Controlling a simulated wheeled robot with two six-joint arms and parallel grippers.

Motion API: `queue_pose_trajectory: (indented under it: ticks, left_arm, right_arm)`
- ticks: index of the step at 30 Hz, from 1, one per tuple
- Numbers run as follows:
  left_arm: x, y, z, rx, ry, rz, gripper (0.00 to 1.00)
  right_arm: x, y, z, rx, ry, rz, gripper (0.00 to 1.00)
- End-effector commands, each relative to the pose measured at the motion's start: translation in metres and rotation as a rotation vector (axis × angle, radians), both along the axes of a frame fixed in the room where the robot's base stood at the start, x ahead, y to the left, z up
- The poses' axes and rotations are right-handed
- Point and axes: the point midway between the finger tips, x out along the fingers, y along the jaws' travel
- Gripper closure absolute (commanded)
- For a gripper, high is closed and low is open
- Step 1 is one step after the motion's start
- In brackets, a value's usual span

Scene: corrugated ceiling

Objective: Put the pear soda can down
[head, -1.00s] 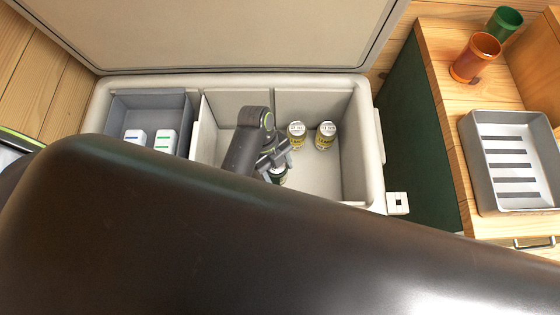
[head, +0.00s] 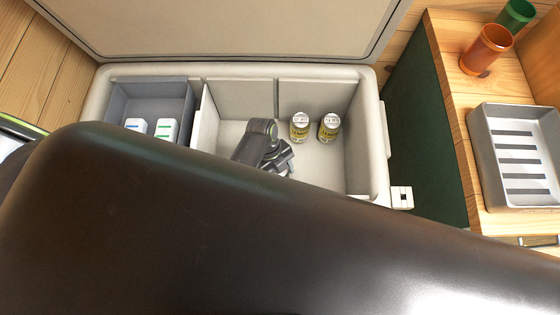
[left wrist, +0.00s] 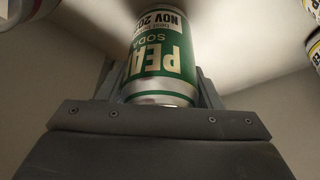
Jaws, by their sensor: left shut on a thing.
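The pear soda can (left wrist: 160,52) is green and white with "PEAR SODA" lettering. It sits between the fingers of my left gripper (left wrist: 160,92), which is shut on it. In the head view my left gripper (head: 280,162) is inside the large compartment of the white cooler box (head: 376,150), left of two yellow-labelled cans. The pear can is hidden there by the gripper and arm. Whether its base touches the compartment floor cannot be told. My right gripper is not in view.
Two yellow-labelled cans (head: 299,128) (head: 329,128) stand in the same compartment; part of one (left wrist: 313,50) shows in the wrist view. A grey bin (head: 150,93) at left holds two white cartons. Clear floor shows right of the gripper. A wooden counter (head: 455,100) stands at right.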

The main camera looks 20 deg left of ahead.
Motion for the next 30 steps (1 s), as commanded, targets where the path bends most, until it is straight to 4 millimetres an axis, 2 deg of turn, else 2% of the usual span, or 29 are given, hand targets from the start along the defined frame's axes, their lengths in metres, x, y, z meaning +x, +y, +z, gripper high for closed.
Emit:
queue_pose_trajectory:
  ticks: [5,6,11,22,26,30]
  left_arm:
    - [0.0,0.0,-0.002,-0.001,-0.001,0.0,0.8]
    - [0.0,0.0,-0.003,0.0,0.0,0.0,0.4]
    - [0.0,0.0,-0.002,0.0,0.0,0.0,0.19]
    - [0.001,0.001,0.004,0.0,-0.001,0.0,0.19]
    - [0.005,0.007,0.021,0.001,-0.003,0.001,0.19]
    - [0.012,0.016,0.049,0.002,-0.005,0.001,0.19]
  right_arm:
    - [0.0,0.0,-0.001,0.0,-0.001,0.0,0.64]
    - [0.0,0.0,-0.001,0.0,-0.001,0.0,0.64]
    - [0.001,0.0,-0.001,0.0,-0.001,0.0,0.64]
    - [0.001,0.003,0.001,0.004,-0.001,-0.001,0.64]
    - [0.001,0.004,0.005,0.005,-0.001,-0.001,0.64]
    - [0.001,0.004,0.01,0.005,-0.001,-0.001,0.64]
